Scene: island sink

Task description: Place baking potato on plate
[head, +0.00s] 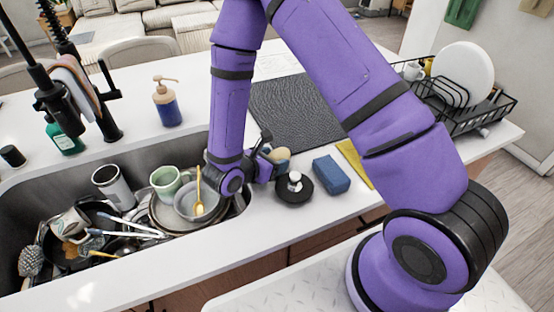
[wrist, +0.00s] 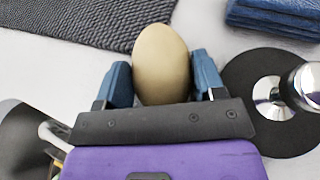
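The baking potato is a tan, egg-shaped thing (wrist: 162,62) between the blue fingers of my gripper (wrist: 162,80) in the wrist view. The fingers lie close along both its sides; I cannot tell whether they press on it. In the head view the potato (head: 281,154) shows at the fingertips of my gripper (head: 273,157), low over or on the counter just right of the sink. A white plate (head: 462,77) stands upright in the dish rack at the right.
The sink (head: 30,187) is crowded with mugs, pans and utensils. A dark mat (head: 290,105) lies behind. The black rack (head: 480,122) is far right; a soap bottle (head: 166,102) stands behind the sink.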

